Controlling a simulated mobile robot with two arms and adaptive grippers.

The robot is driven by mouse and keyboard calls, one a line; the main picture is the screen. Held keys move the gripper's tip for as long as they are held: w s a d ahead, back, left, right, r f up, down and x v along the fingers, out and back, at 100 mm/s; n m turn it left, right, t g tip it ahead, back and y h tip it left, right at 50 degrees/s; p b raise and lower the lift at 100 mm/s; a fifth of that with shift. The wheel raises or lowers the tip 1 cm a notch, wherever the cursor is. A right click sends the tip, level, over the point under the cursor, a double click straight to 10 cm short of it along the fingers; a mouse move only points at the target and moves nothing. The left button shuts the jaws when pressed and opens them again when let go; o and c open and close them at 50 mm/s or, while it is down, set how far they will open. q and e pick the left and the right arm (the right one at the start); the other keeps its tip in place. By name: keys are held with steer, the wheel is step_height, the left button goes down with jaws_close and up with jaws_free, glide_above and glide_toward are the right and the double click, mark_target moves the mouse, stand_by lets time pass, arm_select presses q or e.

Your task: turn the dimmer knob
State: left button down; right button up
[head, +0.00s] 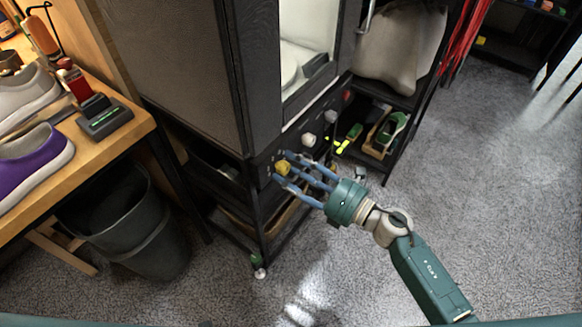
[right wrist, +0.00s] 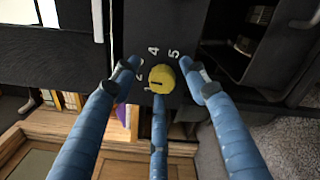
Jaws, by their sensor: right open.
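The yellow dimmer knob (head: 282,168) sits on the dark front panel below the cabinet window. It also shows in the right wrist view (right wrist: 162,79), with a dark pointer line and white numbers around it. My right gripper (head: 298,172) is open, its blue fingers spread around the knob. In the right wrist view two fingertips (right wrist: 160,76) are left and right of the knob and a third finger comes from below it. I cannot tell whether any finger touches the knob. My left gripper is not in view.
A wooden bench (head: 130,128) with sneakers is at left, above a dark bin (head: 150,240). A shelf (head: 400,98) stands right of the cabinet. Grey carpet is clear at right.

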steer(key=v, duration=1.1)
steer(key=shift+s+d, duration=0.15)
steer(key=shift+d, duration=0.1)
